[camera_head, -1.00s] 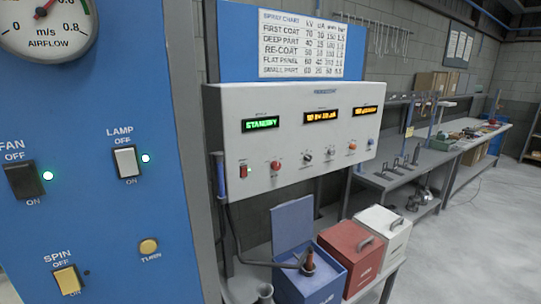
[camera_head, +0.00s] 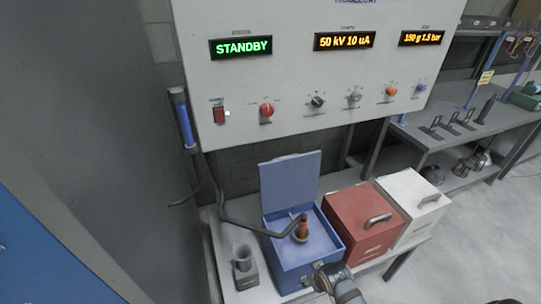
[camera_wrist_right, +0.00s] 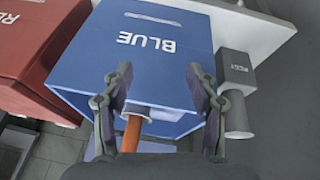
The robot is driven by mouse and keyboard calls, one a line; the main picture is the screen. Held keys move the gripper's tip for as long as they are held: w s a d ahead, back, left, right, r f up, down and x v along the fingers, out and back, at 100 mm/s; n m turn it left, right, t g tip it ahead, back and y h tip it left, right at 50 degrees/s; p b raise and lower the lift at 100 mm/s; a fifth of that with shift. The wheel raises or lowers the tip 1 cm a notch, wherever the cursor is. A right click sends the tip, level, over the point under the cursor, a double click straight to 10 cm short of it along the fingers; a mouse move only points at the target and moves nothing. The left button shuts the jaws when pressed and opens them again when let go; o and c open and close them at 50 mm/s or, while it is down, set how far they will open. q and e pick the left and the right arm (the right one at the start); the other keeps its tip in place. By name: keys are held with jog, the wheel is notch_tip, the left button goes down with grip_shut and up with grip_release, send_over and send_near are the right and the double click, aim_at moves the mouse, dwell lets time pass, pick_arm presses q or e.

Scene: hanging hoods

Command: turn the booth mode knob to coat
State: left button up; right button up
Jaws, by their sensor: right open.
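The white control panel (camera_head: 300,70) carries a row of knobs: red (camera_head: 267,110), black (camera_head: 318,101), grey (camera_head: 355,96), orange (camera_head: 391,90) and blue (camera_head: 421,87). Their labels are too small to read, so I cannot tell which is the booth mode knob. The green display (camera_head: 241,47) above the red knob reads STANDBY. My right gripper (camera_head: 318,276) is low in front of the blue box, well below the panel. In the right wrist view the gripper (camera_wrist_right: 158,75) is open, with its fingers apart above the blue box. My left gripper is not in view.
A blue box (camera_head: 305,264) with its lid up holds an orange-brown tube with a hose. A red box (camera_head: 362,222) and a white box (camera_head: 412,205) stand to its right, a grey cup holder (camera_head: 243,268) to its left. Space directly before the panel looks clear.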

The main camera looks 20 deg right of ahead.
jog(key=w+a+r+n+t+y, duration=0.1)
jog(key=w+r+n+t, duration=0.15)
jog(key=w+r, duration=0.6)
jog(key=w+r+n+t, duration=0.2)
jog(key=w+r+t, duration=0.3)
jog(key=r, duration=0.6)
jog(key=n+t+y, duration=0.2)
jog(key=n+t, duration=0.4)
jog(key=n, duration=0.1)
send_near(268, 112)
jog(key=shift+m+g, duration=0.25)
jog(key=shift+m, duration=0.1)
jog(key=w, duration=0.2)
jog(key=w+p, duration=0.1)
jog(key=w, duration=0.2)
jog(key=w+a+p, duration=0.1)
jog(key=w, duration=0.1)
jog(key=shift+w+r, duration=0.2)
jog(key=shift+r, duration=0.15)
jog(key=shift+w+f+p, duration=0.1)
jog(key=shift+w+p, duration=0.2)
jog(key=shift+w, duration=0.15)
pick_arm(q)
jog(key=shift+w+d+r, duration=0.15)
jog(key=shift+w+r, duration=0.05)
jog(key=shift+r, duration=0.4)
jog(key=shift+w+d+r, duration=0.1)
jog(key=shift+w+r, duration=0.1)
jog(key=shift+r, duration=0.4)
